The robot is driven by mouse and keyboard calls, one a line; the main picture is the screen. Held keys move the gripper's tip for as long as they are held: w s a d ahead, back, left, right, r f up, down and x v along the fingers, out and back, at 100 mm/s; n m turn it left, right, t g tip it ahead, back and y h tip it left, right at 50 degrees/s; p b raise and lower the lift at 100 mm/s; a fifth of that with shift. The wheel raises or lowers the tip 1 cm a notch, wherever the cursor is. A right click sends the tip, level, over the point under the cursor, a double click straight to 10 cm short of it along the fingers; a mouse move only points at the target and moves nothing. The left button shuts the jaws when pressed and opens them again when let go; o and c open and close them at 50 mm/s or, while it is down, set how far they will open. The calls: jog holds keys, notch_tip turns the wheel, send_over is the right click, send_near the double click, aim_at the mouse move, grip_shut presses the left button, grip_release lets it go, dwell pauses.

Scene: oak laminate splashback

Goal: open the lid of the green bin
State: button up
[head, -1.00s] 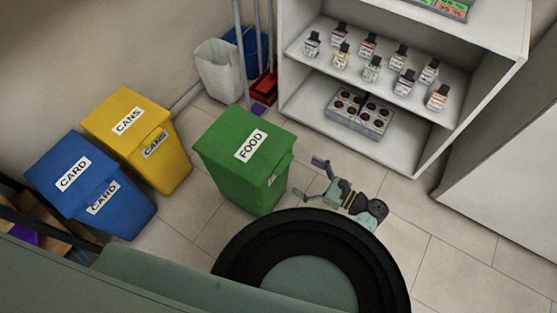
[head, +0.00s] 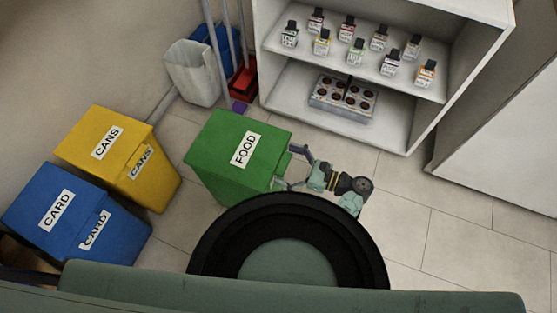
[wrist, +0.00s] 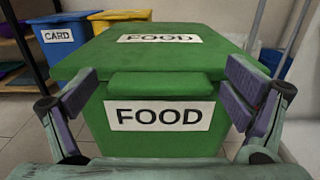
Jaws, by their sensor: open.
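The green bin (head: 231,159) stands on the floor with its lid (head: 245,138) shut and a white FOOD label on top. In the wrist view the green bin (wrist: 157,130) fills the middle, with its raised front lip (wrist: 161,85) above a second FOOD label. My gripper (head: 290,166) is at the bin's right side in the head view. It is open and empty, with one finger on each side of the bin's front in the wrist view (wrist: 158,100). I cannot tell whether the fingers touch it.
A yellow CANS bin (head: 122,156) and a blue CARD bin (head: 77,212) stand to the left. A white shelf unit (head: 420,125) with several small bottles is behind on the right. Mops and a grey bucket (head: 192,72) stand behind the green bin. Floor at right is clear.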

jog(key=shift+a, duration=0.15)
jog(key=shift+w, duration=0.1)
jog(key=c, duration=1.7)
